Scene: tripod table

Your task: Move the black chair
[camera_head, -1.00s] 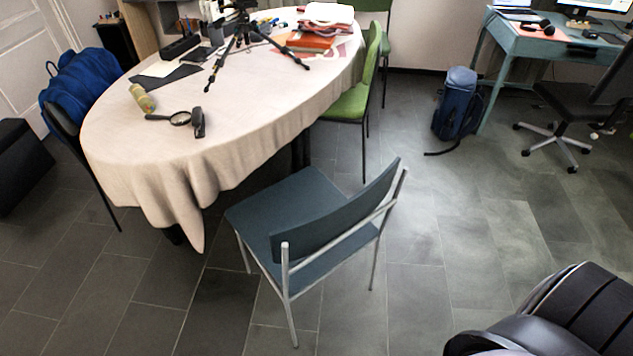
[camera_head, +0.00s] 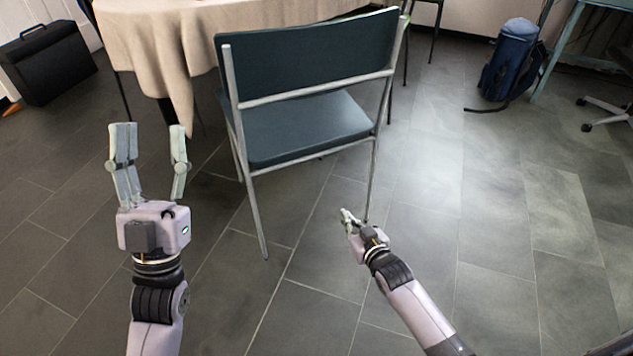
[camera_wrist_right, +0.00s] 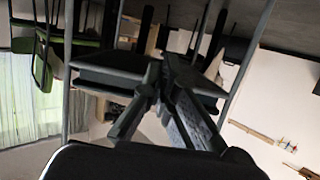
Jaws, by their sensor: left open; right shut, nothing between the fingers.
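A dark blue-grey, nearly black chair (camera_head: 306,57) with a silver tube frame stands upright at the top centre of the head view. Its backrest faces me and its seat (camera_head: 300,128) points toward the table. My left gripper (camera_head: 150,132) is open and empty, left of the chair and apart from it in the picture. My right gripper (camera_head: 347,217) is shut and empty, low near the chair's right legs. In the right wrist view its fingers (camera_wrist_right: 165,62) meet in front of the chair's dark seat (camera_wrist_right: 108,68); whether they touch it I cannot tell.
A table with a beige cloth (camera_head: 150,40) stands behind the chair. An office chair's wheeled base (camera_head: 605,108) shows at the right edge. The tiled floor (camera_head: 480,220) right of the chair is clear.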

